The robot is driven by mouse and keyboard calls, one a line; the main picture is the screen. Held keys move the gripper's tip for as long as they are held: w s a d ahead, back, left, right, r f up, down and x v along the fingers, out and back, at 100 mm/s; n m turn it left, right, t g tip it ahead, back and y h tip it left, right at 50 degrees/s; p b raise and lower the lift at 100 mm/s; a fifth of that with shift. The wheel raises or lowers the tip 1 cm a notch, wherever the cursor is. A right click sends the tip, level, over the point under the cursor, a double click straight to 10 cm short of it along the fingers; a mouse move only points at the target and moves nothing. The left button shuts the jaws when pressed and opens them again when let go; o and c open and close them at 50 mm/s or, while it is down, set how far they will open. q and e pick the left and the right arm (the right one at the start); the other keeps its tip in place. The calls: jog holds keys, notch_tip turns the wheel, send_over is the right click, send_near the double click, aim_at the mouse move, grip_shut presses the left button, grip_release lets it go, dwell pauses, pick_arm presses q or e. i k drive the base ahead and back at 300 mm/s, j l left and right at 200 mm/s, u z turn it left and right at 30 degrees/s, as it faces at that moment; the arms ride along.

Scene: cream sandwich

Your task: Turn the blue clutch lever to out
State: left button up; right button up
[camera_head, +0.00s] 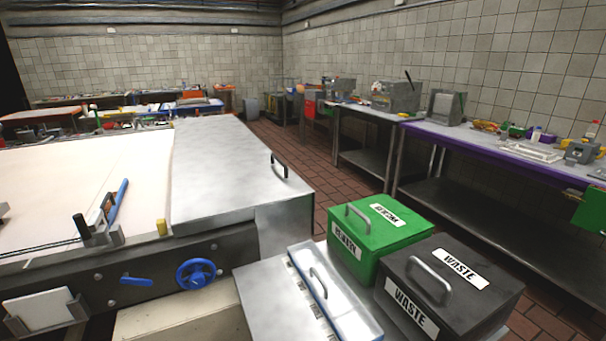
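The blue clutch lever (137,281) is a short blue handle on the dark front panel of the machine, pointing to the right from its pivot. A blue handwheel (196,274) sits to its right on the same panel. A longer blue lever (118,203) stands tilted on top of the machine, near a dark-gripped holder; I cannot read any label beside either lever. Neither of my grippers shows in this view.
The machine has a pale belt (80,190) and a metal cover (215,165) with a black handle. A green box (380,235) and a dark waste box (450,285) stand at the right front. Beyond them is brick floor (315,165) and a purple-edged bench (480,145).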

aim_at(125, 279)
jog(key=j+u, duration=0.45)
jog(key=j, duration=0.25)
jog(key=i+j+u, duration=0.1)
jog(key=j+u, duration=0.3)
jog(key=j, duration=0.25)
